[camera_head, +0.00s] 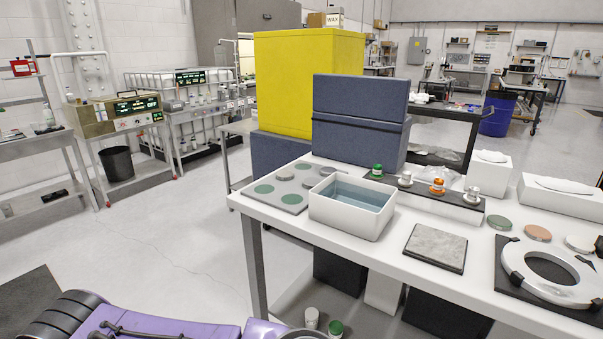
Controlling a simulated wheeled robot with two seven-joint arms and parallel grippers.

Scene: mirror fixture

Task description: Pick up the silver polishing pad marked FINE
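No marking FINE can be read on any disc at this size. A silver-white round pad (581,244) lies flat at the right of the white table (425,277), partly against the ring fixture's edge. A copper-coloured pad (538,233) and a green pad (499,223) lie in a row to its left. A grey board (293,207) at the table's left end holds several round discs, some green and some grey, such as a grey disc (285,174). Neither of my grippers is in view.
A white basin of liquid (352,228), a grey square plate (436,247) and a white ring fixture (553,291) on a dark base occupy the table. A dark strip (415,185) holds capped containers. A blue-grey case (360,110) stands behind. Open floor lies left.

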